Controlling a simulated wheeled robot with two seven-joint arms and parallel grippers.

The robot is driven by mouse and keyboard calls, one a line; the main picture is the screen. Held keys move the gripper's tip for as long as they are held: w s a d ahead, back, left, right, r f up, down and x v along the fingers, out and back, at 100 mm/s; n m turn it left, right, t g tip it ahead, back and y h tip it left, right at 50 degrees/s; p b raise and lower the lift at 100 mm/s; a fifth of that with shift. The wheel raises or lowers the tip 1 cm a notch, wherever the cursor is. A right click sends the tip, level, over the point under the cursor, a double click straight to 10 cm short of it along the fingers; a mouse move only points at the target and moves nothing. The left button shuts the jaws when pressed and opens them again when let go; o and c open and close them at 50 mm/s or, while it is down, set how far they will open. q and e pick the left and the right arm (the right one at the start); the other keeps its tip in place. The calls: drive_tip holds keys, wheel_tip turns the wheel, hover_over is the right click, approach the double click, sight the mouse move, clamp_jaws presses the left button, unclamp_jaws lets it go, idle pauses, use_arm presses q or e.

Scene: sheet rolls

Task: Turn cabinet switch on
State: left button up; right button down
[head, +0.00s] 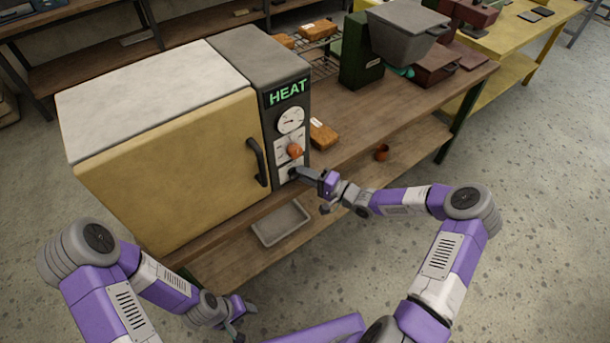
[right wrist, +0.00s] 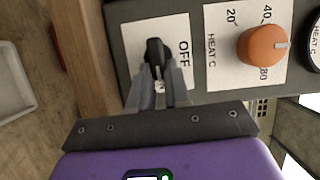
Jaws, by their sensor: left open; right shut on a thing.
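The cabinet (head: 160,170) has a yellow door, a white top and a grey control panel lit with HEAT. Low on the panel is its switch, a black lever on a white plate marked OFF (right wrist: 184,48). In the right wrist view the switch (right wrist: 155,48) sits between my right fingertips (right wrist: 158,75), which are shut on it. In the head view my right gripper (head: 304,174) reaches the panel from the right and hides most of the switch. My left gripper (head: 240,318) is open and empty, low in front of the bench.
An orange heat dial (head: 295,151) is just above the switch, with a gauge (head: 291,120) over it. The door handle (head: 257,162) is to the left. A grey tray (head: 281,224) lies on the lower shelf. Bench (head: 400,110) space right of the cabinet is partly clear.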

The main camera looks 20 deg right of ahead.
drive_tip(key=shift+f, duration=0.1)
idle(0.4)
drive_tip(key=c, duration=1.1)
unclamp_jaws()
drive_tip(key=p+v, duration=0.1)
drive_tip(key=v, duration=0.6)
drive_tip(key=shift+s+d, duration=0.2)
drive_tip(key=shift+a, duration=0.1)
